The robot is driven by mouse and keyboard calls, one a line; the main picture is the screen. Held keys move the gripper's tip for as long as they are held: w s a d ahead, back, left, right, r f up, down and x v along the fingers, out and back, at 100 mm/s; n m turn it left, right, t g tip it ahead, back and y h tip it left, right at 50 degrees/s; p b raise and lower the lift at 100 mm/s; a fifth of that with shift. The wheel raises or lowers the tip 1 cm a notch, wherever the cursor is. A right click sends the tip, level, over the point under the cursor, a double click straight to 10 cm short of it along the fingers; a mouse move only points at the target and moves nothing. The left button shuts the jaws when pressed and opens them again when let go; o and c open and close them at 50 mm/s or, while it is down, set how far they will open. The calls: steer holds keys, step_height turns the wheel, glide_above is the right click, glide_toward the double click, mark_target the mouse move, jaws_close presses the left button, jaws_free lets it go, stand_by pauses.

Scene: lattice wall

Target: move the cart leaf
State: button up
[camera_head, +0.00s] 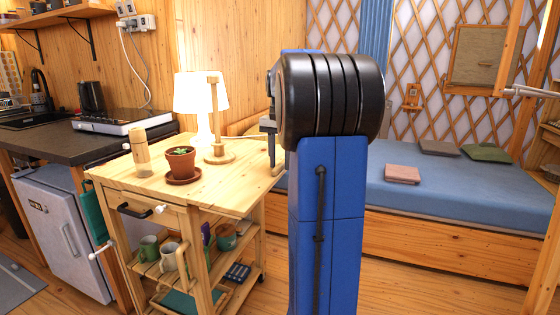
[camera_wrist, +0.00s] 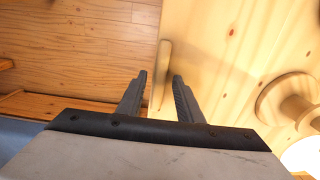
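The wooden cart (camera_head: 150,182) stands left of my arm, with a pale plank top. In the wrist view its top (camera_wrist: 225,75) fills the right side. A short wooden bar (camera_wrist: 162,72) shows at the top's edge, between my fingers; I cannot tell whether it is part of the leaf. The leaf cannot be clearly told apart from the rest of the top. My gripper (camera_head: 274,160) is at the top's right edge in the head view, partly hidden by my arm. In the wrist view my gripper (camera_wrist: 159,77) is open, a finger on each side of the bar, with no clear contact.
A bed (camera_head: 450,190) lies behind right, a small fridge (camera_head: 65,230) at left. Floor shows between cart and bed.

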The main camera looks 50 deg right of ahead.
jaws_close()
steer(key=shift+s+d+f+t, duration=0.1)
steer(key=shift+s+f+t, duration=0.15)
steer(key=shift+f+t, duration=0.25)
step_height(320, 180, down, 13)
steer(key=w+t+y, duration=0.1)
steer(key=t+y, duration=0.2)
steer(key=t, duration=0.4)
steer(key=w+a+f+t+y, duration=0.3)
steer(key=w+a+f+t, duration=0.1)
steer(key=w+f+t, duration=0.3)
steer(key=shift+w+a+f, duration=0.35)
steer(key=shift+w+f, duration=0.65)
steer(key=shift+w, duration=0.45)
